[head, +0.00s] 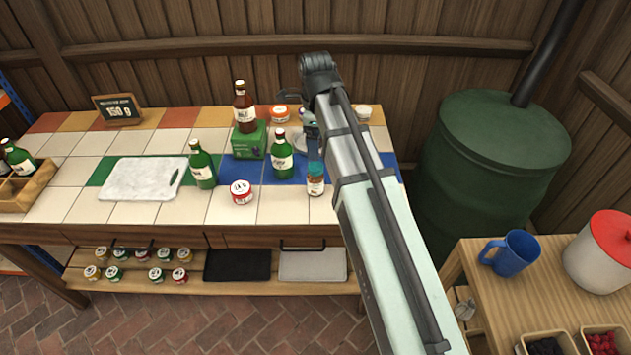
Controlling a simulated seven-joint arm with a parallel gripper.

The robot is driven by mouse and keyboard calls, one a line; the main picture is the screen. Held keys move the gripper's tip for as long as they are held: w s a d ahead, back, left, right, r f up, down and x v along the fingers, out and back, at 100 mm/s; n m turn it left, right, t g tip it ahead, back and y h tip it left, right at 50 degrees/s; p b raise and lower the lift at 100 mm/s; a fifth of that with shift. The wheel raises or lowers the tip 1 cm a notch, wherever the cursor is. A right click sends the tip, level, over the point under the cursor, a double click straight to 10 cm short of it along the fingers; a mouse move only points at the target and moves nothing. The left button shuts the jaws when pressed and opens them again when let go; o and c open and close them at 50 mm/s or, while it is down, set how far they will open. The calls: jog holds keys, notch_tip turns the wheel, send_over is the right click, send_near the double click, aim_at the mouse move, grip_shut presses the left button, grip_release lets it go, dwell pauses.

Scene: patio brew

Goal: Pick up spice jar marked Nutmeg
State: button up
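Several small jars with pale, cream, green and red lids or labels stand in two rows on the lower shelf (225,287) under the tiled counter, at the left. Front-row jars include a yellowish one (92,273), a green one (113,275) and a red one (180,276). Their writing is too small to read, so I cannot tell which is marked Nutmeg. My arm rises from the bottom right across the counter's right end. Its far joint is high near the back wall.
The tiled counter (60,205) holds a white board (143,179), green bottles (202,166) (282,156), a brown bottle (244,108) on a green box (249,144), a red-and-white tin (241,193) and a slim bottle (315,181). Trays (237,265) lie right of the jars. A green barrel (480,165) stands right.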

aim_at(316, 167)
jog(key=shift+s+f, duration=0.1)
jog(key=shift+f, duration=6.15)
jog(key=c, duration=1.2)
